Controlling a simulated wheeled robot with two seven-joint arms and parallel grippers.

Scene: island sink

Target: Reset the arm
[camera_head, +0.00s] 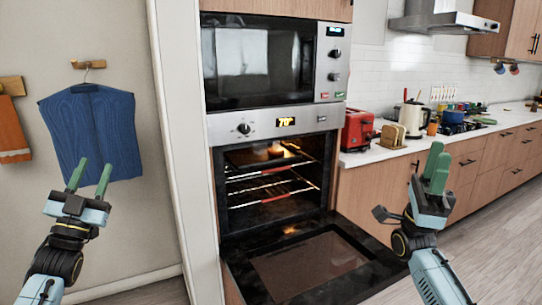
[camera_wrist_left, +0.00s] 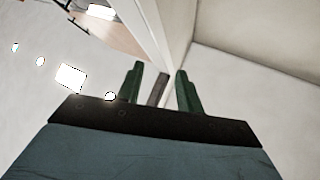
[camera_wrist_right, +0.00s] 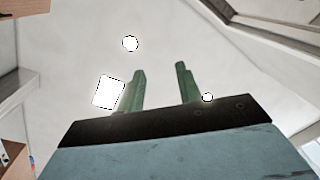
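My left gripper (camera_head: 90,178) is at the left in the head view, pointing up in front of the wall with the blue garment. Its green fingers are apart and nothing is between them; the left wrist view (camera_wrist_left: 160,85) also shows a gap. My right gripper (camera_head: 437,165) is at the right, pointing up in front of the counter cabinets. Its fingers overlap in the head view, but the right wrist view (camera_wrist_right: 160,82) shows them apart and empty, with the ceiling behind. Neither gripper touches anything.
Between the arms, the oven (camera_head: 270,180) is lit inside, with its door (camera_head: 375,275) folded down and something small on its upper rack. A microwave (camera_head: 265,60) is above. A red toaster (camera_head: 357,130) and a kettle (camera_head: 412,118) stand on the counter (camera_head: 378,156). A blue garment (camera_head: 95,130) hangs left.

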